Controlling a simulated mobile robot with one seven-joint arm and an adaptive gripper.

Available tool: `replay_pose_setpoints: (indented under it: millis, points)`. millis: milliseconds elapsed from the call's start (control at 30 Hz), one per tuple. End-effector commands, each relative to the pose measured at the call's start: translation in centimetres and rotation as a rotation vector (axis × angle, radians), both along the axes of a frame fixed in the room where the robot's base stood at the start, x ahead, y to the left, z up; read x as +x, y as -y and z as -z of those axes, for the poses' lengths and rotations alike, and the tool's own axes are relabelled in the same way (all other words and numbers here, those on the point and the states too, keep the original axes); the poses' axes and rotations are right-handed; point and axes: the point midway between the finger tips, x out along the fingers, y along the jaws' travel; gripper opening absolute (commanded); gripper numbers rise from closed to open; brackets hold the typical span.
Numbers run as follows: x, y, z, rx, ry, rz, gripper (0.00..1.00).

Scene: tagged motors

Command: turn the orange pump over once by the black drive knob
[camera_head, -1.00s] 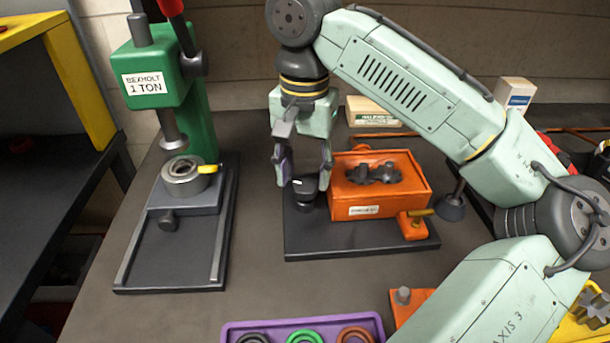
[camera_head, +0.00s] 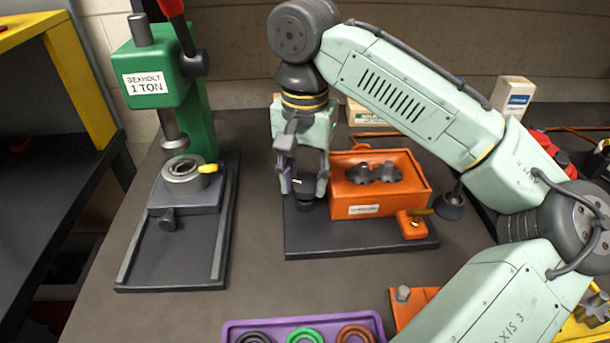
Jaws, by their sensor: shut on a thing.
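The orange pump (camera_head: 380,205) stands on a dark base plate (camera_head: 350,241) near the middle of the bench. Two dark gears (camera_head: 374,173) show in its open top. The black drive knob (camera_head: 305,203) is at the pump's left side, partly hidden by my fingers. My gripper (camera_head: 306,190) points down over the knob, with its fingers closed on it. An orange block with a yellow lever (camera_head: 412,224) sits at the pump's front right corner.
A green press (camera_head: 172,95) stands to the left, with a metal ring on its bed (camera_head: 184,178). A purple tray (camera_head: 232,328) with several rings lies at the front. An orange plate with a bolt (camera_head: 404,296) is right of the tray. Bare bench lies between press and pump.

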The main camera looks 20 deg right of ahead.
Motion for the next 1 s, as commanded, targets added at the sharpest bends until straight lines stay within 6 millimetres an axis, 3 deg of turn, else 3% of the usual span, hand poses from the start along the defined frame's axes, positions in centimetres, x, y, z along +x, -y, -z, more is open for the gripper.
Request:
replay_pose_setpoints:
  millis: [467,1000]
  points:
    - [0.05,-0.04,-0.29,0.003,0.002,-0.101,0.09]
    - [0.05,0.01,-0.19,0.0,0.002,-0.575,0.09]
